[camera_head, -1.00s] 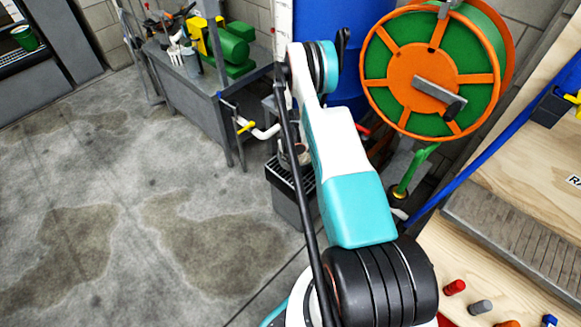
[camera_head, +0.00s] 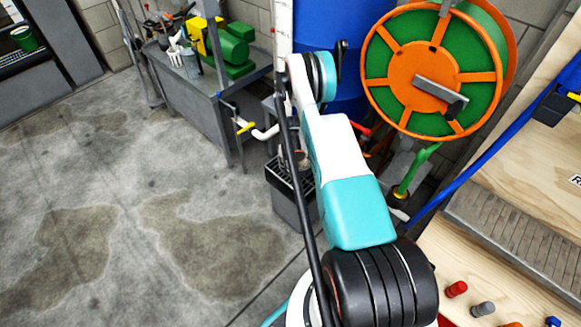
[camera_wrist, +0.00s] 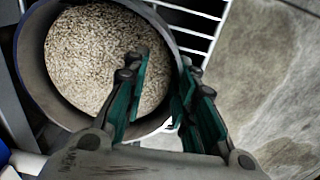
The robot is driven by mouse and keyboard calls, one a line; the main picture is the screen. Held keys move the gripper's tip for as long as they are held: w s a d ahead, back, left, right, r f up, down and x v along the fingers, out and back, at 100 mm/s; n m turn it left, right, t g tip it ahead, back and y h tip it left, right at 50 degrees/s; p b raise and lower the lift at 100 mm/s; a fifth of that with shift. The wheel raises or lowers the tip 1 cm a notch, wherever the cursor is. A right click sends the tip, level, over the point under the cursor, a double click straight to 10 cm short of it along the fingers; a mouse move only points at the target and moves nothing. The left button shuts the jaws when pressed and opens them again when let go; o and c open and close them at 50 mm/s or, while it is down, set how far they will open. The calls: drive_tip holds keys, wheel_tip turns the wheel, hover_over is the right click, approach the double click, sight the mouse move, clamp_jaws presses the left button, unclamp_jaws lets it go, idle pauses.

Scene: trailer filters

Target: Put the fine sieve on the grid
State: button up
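In the wrist view, a round, dark-walled vessel, apparently the fine sieve (camera_wrist: 95,60), shows a pale, grainy inside. My gripper (camera_wrist: 163,72) is at its near right wall, one finger over the inside and the other outside. The fingers stand apart with a gap around the rim, and I see no firm contact. A grid of pale bars (camera_wrist: 192,32) shows behind and below the vessel. In the head view, a slatted grid (camera_head: 279,172) tops a dark box, partly hidden by my arm, which also mostly hides the gripper and sieve.
A grey bench (camera_head: 195,90) with a green machine (camera_head: 236,50) stands behind the box. An orange and green hose reel (camera_head: 430,70) is at the right. A wooden worktop (camera_head: 455,255) with coloured pegs lies at lower right. The concrete floor at left is clear.

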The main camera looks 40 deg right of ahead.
wheel_tip(320, 180, up, 12)
drive_tip(key=p, duration=0.4)
drive_tip(key=shift+r, duration=0.15)
drive_tip(key=shift+a, duration=0.15)
